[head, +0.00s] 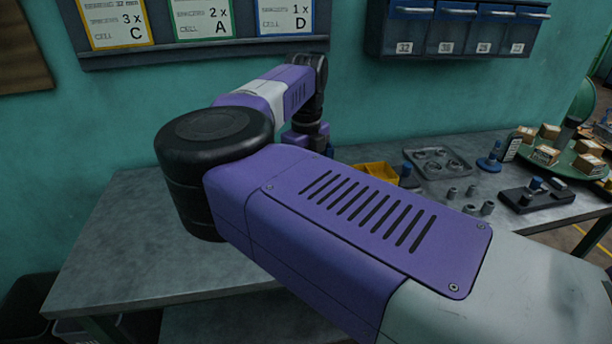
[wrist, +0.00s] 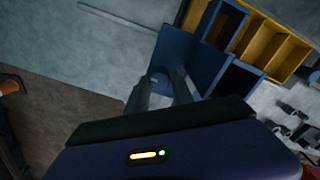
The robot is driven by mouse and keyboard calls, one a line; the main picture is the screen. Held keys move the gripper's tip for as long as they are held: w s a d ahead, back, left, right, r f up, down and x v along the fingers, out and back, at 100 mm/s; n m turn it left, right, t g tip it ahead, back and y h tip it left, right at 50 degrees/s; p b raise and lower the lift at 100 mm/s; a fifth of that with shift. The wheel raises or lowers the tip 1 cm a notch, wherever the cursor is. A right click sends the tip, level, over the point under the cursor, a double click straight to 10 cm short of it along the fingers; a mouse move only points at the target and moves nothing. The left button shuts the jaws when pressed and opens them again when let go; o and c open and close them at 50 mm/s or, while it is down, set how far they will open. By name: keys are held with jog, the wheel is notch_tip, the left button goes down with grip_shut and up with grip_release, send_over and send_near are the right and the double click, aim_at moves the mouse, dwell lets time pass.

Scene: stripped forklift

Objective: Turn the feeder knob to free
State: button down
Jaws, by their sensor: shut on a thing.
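In the wrist view the feeder is a dark blue block (wrist: 187,54) with a yellow divided tray (wrist: 268,45) beside it. A small blue knob (wrist: 157,74) on its near side sits between the fingertips of my gripper (wrist: 162,80). My gripper is shut on the knob, and the fingers hide much of it. I cannot read any marking or tell which way the knob points. In the head view my own arm hides the gripper and the knob; part of the yellow tray (head: 378,174) shows just past the arm.
The grey bench (head: 125,240) is bare at the left. Blue drawers (head: 455,30) hang on the wall.

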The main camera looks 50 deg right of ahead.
jog(key=shift+r, duration=0.1)
dwell(0.3)
jog(key=c, duration=1.2)
grip_release()
jog(key=shift+o, duration=0.5)
